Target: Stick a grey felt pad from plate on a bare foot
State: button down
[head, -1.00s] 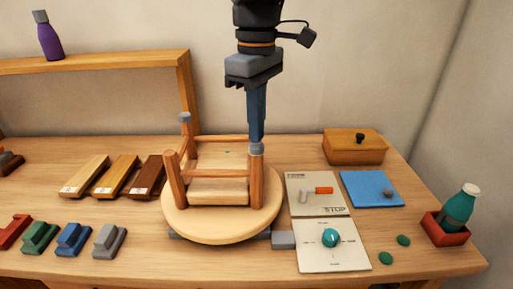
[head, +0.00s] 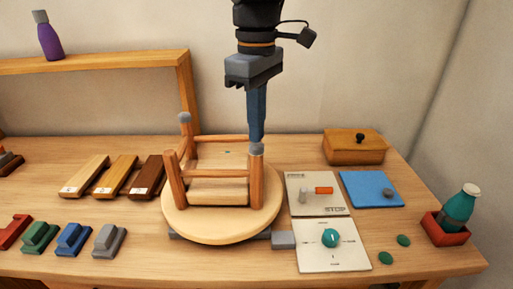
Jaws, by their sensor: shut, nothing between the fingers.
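An upside-down wooden stool (head: 220,192) stands on a round turntable, legs up. The front left foot (head: 169,154) is bare wood. Grey felt pads top the back left foot (head: 184,117) and the front right foot (head: 257,149). The back right foot is hidden, behind my gripper or the front right leg. My gripper (head: 257,140) is shut and empty, its blue fingers pointing down at the front right foot's pad; I cannot tell whether they touch it. One grey felt pad (head: 388,193) lies on the blue plate (head: 362,185) at the right.
The turntable (head: 222,230) has a grey block at its right. Two control panels (head: 332,257) lie right of it. A lidded wooden box (head: 354,148), green discs (head: 386,258) and a bottle in a red holder (head: 446,232) are further right. Wooden strips and coloured blocks lie left.

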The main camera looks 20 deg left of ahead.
aim_at(257, 145)
jog(key=shift+d+f, duration=0.1)
jog(key=shift+f, duration=0.7)
dwell(1.2)
notch_tip(257, 145, up, 6)
jog(key=p, duration=0.5)
jog(key=shift+r+p, duration=0.15)
jog(key=shift+p, duration=0.15)
